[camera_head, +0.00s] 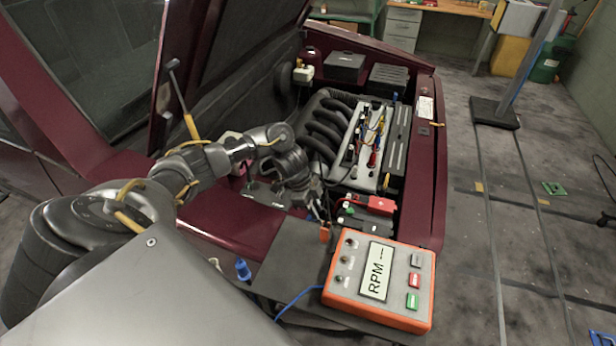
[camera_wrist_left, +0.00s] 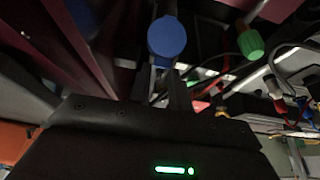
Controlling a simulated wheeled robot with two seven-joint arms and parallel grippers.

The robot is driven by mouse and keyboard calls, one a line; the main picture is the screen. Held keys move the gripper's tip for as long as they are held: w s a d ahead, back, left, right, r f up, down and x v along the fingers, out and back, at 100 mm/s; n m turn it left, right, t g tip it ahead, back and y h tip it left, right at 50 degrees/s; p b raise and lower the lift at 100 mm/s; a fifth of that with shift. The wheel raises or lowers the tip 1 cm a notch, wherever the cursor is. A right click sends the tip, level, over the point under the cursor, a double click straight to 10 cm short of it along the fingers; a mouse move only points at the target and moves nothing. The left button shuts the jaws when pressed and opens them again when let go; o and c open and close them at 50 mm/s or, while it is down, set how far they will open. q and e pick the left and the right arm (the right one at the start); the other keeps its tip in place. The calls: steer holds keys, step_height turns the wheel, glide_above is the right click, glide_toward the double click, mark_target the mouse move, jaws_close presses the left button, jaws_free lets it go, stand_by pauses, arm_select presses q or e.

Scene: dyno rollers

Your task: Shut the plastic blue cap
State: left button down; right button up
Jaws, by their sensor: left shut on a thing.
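A round blue cap (camera_wrist_left: 166,37) shows at the top middle of the left wrist view, at the fingertips. My left gripper (camera_wrist_left: 165,82) is shut on it, and a small pale part shows below the cap between the fingers. In the head view my left gripper (camera_head: 318,208) reaches down into the near side of the open engine bay, and the cap is hidden there behind the hand and wrist. Whether the cap's underside touches anything cannot be told. My right gripper is not in view.
A red clamp (camera_head: 371,203) and the engine (camera_head: 335,125) lie beyond the hand. The raised hood (camera_head: 235,45) stands at left. A green cap (camera_wrist_left: 250,42) shows in the wrist view.

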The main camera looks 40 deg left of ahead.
arm_select(q)
steer(key=shift+w+d+p, duration=0.35)
steer(key=shift+d, duration=0.55)
steer(key=d+f+g+y, duration=0.1)
steer(key=y, duration=0.1)
steer(key=w+d+f+g+y+p, duration=0.1)
steer(key=d+f+y, duration=0.1)
steer(key=y, duration=0.1)
steer(key=d+f+y, duration=0.1)
steer(key=f+y, duration=0.1)
steer(key=y, duration=0.1)
steer(key=shift+w+d+f+g, duration=0.15)
steer(key=shift+w+d+g, duration=0.15)
steer(key=shift+g, duration=0.1)
steer(key=shift+d+f+y+b, duration=0.1)
steer(key=shift+f+y+b, duration=0.3)
steer(key=shift+y+b, duration=0.2)
steer(key=c, duration=2)
jaws_free()
steer(key=shift+r+p, duration=0.25)
steer(key=shift+p, duration=0.1)
steer(key=o, duration=0.7)
steer(key=shift+a, duration=0.2)
